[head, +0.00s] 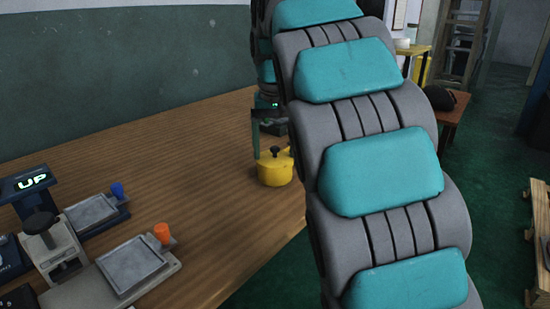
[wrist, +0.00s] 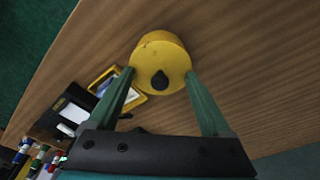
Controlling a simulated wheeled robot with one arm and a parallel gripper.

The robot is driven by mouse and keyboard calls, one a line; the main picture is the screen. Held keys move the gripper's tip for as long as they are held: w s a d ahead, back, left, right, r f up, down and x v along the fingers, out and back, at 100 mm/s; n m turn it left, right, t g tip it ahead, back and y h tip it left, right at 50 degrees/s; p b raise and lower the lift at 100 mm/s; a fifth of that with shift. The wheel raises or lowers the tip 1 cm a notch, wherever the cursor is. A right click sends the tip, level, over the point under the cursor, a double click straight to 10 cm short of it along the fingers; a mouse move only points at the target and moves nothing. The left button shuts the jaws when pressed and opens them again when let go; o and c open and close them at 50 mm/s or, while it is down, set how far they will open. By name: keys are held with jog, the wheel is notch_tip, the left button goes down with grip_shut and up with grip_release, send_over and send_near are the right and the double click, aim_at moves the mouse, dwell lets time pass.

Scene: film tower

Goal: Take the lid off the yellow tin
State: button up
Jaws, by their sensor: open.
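The yellow tin (head: 275,169) stands upright on the wooden table near its right edge, partly hidden by my gripper and arm in the head view. Its yellow lid (wrist: 172,57) is on, with a black knob (wrist: 160,82) in the middle. My gripper (wrist: 160,78) is open. In the wrist view its two green fingers are spread, with the knob showing in the gap between them. In the head view my gripper (head: 262,150) is close above the tin. I cannot tell whether a finger touches the lid.
The wooden table (head: 190,140) is bare left of the tin. Devices with flat plates, an orange knob (head: 162,233) and a blue knob (head: 117,190) stand at the front left, beside a display reading UP (head: 32,181). A yellow-framed item (wrist: 135,95) lies near the tin in the wrist view.

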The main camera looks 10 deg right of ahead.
jog(key=shift+s+f, duration=0.1)
jog(key=c, duration=1.1)
jog(key=shift+c, duration=0.3)
